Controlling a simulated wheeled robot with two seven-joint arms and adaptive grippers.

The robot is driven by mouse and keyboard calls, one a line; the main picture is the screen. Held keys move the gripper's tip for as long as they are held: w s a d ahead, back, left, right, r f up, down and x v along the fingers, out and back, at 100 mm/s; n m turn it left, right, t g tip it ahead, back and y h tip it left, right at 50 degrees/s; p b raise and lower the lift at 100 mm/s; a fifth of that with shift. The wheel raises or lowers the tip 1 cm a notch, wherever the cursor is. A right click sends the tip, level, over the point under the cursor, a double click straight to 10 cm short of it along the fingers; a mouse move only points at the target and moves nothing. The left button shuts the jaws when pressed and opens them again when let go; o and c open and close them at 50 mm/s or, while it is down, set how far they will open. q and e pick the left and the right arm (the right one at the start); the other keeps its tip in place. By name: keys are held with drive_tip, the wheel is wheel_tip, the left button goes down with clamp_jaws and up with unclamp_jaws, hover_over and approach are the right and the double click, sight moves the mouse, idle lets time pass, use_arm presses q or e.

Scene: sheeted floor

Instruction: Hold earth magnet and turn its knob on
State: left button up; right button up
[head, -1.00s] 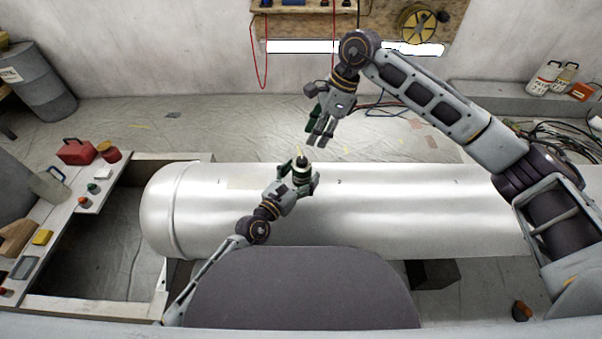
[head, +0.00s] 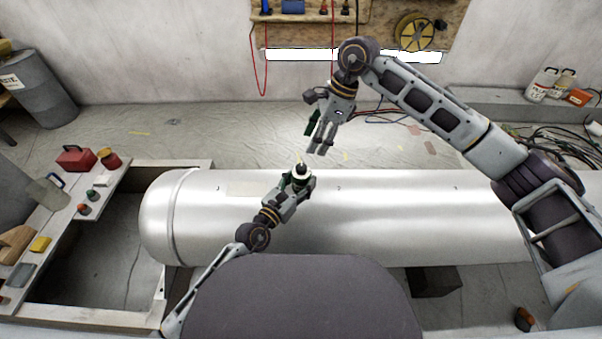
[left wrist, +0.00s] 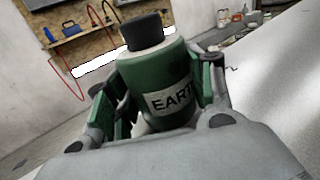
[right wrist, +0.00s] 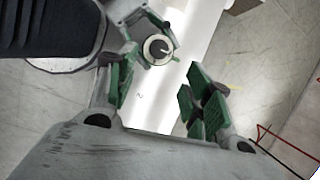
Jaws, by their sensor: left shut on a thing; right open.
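The earth magnet (left wrist: 160,80) is a green cylinder with an "EARTH"-like label, a white top ring and a black knob (left wrist: 146,32). My left gripper (head: 298,178) is shut around its body, as the left wrist view shows. The magnet is upright on or just above the silver tank (head: 400,210); contact underneath is hidden. My right gripper (head: 318,148) is open and empty, above and slightly right of the magnet in the head view. In the right wrist view the magnet's knob and white ring (right wrist: 158,49) show beyond the open fingers (right wrist: 158,95).
A bench (head: 100,205) on the left carries a red box (head: 76,158) and several small items. A pegboard (head: 380,50) with a yellow reel (head: 416,31) hangs on the back wall. Cables lie on the floor at right. The tank's top right of the magnet is clear.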

wheel_tip(320, 180, up, 6)
drive_tip(key=n+t, duration=0.1)
drive_tip(key=n, duration=0.1)
hover_over(301, 166)
drive_tip(key=a, duration=0.3)
drive_tip(key=shift+d+f+n+h, duration=1.55)
drive_tip(key=shift+f+n+h, duration=0.1)
drive_tip(key=shift+n+h, duration=0.3)
drive_tip(key=shift+f, duration=6)
